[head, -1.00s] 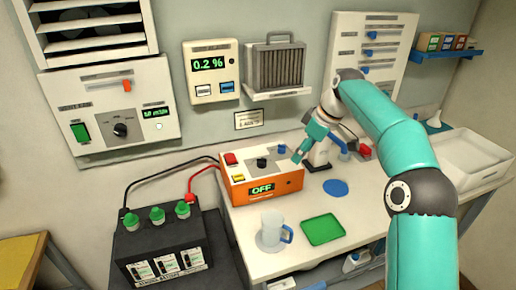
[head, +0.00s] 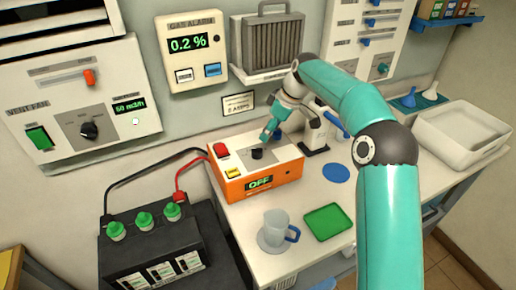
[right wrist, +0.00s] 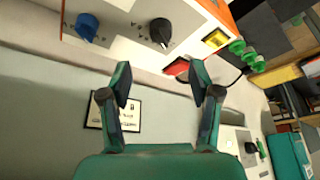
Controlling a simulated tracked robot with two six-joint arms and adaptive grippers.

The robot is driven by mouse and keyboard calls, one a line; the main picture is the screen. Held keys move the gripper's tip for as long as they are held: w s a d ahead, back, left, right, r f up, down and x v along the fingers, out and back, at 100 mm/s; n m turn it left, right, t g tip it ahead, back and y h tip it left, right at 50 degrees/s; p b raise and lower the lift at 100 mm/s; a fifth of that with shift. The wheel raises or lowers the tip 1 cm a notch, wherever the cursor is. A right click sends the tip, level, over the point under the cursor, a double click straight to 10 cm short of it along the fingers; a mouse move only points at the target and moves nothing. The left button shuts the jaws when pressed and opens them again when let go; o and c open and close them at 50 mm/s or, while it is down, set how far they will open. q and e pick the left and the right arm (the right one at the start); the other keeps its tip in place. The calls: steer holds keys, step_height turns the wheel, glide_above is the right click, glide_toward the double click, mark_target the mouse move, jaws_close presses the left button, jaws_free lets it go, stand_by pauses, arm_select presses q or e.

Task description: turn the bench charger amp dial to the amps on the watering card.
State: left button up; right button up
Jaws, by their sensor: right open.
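The orange bench charger (head: 290,180) stands on the bench with its small screen reading OFF. Its top panel carries a black dial (head: 257,153), a red switch and a yellow button. In the right wrist view the black dial (right wrist: 160,32) and a blue dial (right wrist: 87,26) both show; their labels are too small to read. My right gripper (head: 268,133) is at the back of the charger, near the blue dial, which it largely hides in the head view. In the right wrist view the gripper (right wrist: 160,82) is open and empty, apart from both dials. A framed card (head: 238,104) hangs behind; its lettering is unclear.
A black battery (head: 150,245) with green caps stands left, joined to the charger by red and black cables. The gas alarm (head: 193,50) hangs above.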

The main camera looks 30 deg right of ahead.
mark_target(259, 149)
steer(key=p+x, duration=0.2)
steer(key=x, duration=0.8)
steer(key=shift+w+a+f, duration=0.1)
steer(key=shift+a+f, duration=0.05)
steer(key=shift+f, duration=0.1)
